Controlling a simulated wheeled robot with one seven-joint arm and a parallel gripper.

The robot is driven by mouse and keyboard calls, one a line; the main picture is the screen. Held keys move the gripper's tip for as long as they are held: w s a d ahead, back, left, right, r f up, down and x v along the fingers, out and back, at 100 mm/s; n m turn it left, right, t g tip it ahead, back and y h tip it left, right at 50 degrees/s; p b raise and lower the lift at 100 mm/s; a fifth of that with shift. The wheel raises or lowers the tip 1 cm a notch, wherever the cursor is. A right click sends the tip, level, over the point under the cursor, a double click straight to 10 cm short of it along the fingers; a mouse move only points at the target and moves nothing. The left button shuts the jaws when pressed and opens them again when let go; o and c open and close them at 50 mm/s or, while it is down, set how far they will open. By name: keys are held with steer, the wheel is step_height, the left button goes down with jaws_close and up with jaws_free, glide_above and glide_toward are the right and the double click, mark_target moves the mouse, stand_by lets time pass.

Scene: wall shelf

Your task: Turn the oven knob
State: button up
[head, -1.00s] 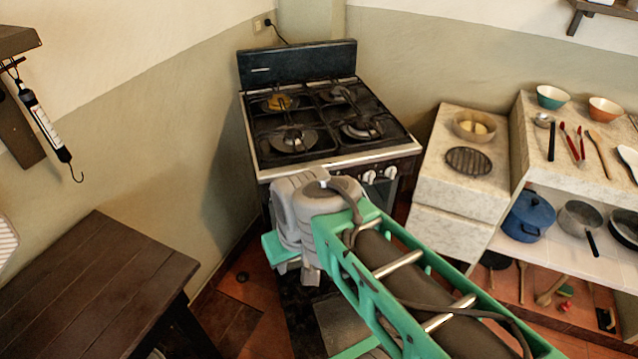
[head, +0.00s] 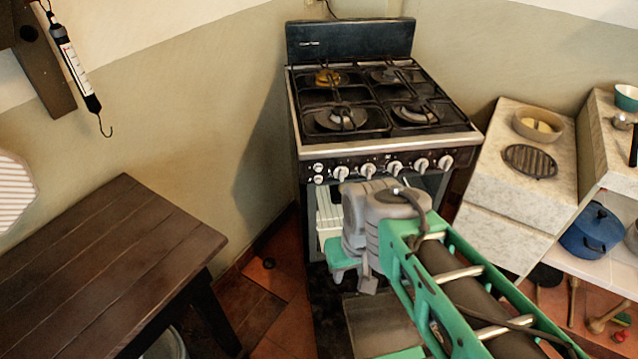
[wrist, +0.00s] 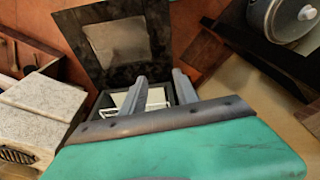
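The stove (head: 378,150) stands against the back wall, with a row of several white knobs (head: 393,167) on its dark front panel. I cannot tell which one is the oven knob. The oven door (head: 385,325) is folded down open; it also shows in the wrist view (wrist: 118,42). In the wrist view my gripper (wrist: 159,80) has its two grey fingers apart, with the oven opening and its white rack (wrist: 125,100) beyond and between them. Nothing is held.
A dark wooden table (head: 110,265) stands at left. A marble counter (head: 515,185) with a grill plate (head: 530,160) and bowl (head: 538,125) is right of the stove. A hanging scale (head: 75,65) is at upper left.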

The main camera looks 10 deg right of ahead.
steer(key=shift+o, duration=0.4)
steer(key=o, duration=0.4)
steer(key=w+d+f+m+t+y+b, duration=0.1)
steer(key=w+d+f+m+t+b, duration=0.1)
steer(key=w+f+b, duration=0.4)
steer(key=shift+w+f+m+t+y+b, duration=0.4)
steer(key=shift+w+m+t, duration=0.25)
steer(key=shift+w, duration=0.55)
steer(key=m+t+h+b, duration=0.2)
steer(key=m+t+b, duration=0.8)
steer(key=m+t, duration=0.4)
glide_toward(397, 172)
steer(key=g, duration=0.1)
steer(key=shift+m, duration=0.45)
steer(key=w, duration=0.5)
steer(key=w+r+b, duration=0.1)
steer(key=w, duration=0.1)
steer(key=shift+w, duration=0.15)
steer(key=shift+w+r, duration=0.1)
steer(key=shift+w, duration=0.35)
